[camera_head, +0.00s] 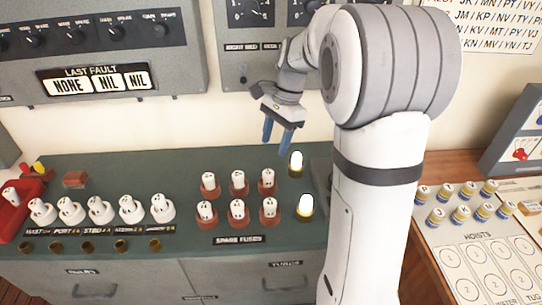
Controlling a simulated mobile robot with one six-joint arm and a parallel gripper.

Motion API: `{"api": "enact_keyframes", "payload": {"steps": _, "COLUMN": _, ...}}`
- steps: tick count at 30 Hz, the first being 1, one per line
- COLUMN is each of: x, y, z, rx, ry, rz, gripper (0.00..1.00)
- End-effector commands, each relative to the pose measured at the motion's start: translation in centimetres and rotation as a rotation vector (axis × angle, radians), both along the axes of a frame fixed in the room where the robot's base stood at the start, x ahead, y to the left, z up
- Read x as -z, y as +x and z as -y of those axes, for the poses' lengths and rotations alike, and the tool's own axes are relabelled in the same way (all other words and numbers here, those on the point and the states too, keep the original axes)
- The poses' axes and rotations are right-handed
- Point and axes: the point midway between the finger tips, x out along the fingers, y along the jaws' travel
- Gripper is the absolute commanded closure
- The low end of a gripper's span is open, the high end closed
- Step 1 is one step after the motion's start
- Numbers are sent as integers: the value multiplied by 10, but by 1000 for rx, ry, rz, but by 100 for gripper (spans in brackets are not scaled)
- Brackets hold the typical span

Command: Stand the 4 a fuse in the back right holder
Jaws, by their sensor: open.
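My gripper (277,137) is open and empty, with two blue fingers pointing down above the back of the green panel top. Several white fuses stand in reddish-brown holders in two rows behind the SPARE FUSES label. The back right holder (267,191) of this group has a white fuse (267,176) standing in it. My gripper is above and apart from it. The front right holder (269,220) also bears a fuse (269,207). The ratings on the fuses are too small to read, so I cannot tell which is the 4 A fuse.
Several white holders (101,213) with fuses stand in a row on the left. A red tray (30,190) is at the far left. Two glowing white pieces (296,161) stand right of the spare fuses, near my arm.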

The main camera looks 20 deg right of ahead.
Motion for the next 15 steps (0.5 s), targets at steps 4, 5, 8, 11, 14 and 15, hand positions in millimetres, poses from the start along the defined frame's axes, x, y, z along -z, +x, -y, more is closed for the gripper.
{"api": "enact_keyframes", "payload": {"steps": 4, "x": -14, "y": 1, "z": 4, "rx": 0, "ry": -1, "rz": 1, "gripper": 49}}
{"api": "enact_keyframes", "payload": {"steps": 5, "x": -16, "y": 1, "z": 4, "rx": -3, "ry": -1, "rz": 2, "gripper": 49}}
{"api": "enact_keyframes", "payload": {"steps": 8, "x": -20, "y": -6, "z": 2, "rx": -34, "ry": -8, "rz": 20, "gripper": 49}}
{"api": "enact_keyframes", "payload": {"steps": 11, "x": -25, "y": -25, "z": -3, "rx": -122, "ry": -28, "rz": 66, "gripper": 49}}
{"api": "enact_keyframes", "payload": {"steps": 14, "x": -30, "y": -58, "z": -10, "rx": -284, "ry": -67, "rz": 146, "gripper": 49}}
{"api": "enact_keyframes", "payload": {"steps": 15, "x": -30, "y": -73, "z": -13, "rx": -363, "ry": -85, "rz": 181, "gripper": 49}}
